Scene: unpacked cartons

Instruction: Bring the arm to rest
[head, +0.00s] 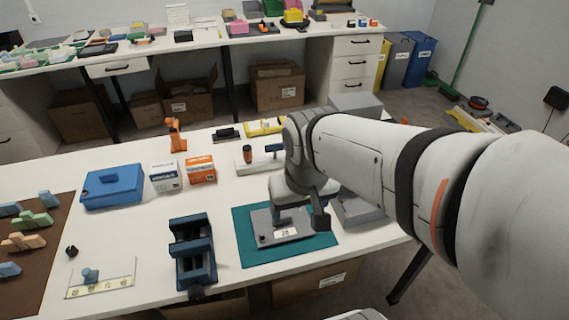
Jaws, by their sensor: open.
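My white arm reaches in from the right over the table. Its end, my gripper (320,212), shows as a small dark part pointing down above the teal mat (246,256). A grey plate (296,238) with a white label reading 28 lies on the mat. A blue-grey upright piece (278,214) stands on the plate, just left of my gripper. No held object shows at the dark part. The arm hides part of the table behind it.
A dark blue vise-like fixture (193,252) stands left of the mat. Farther left are a blue box (112,187), small white (165,177) and orange (201,170) cartons, and a brown mat (50,270) with coloured blocks. A grey box (357,208) sits right of the mat.

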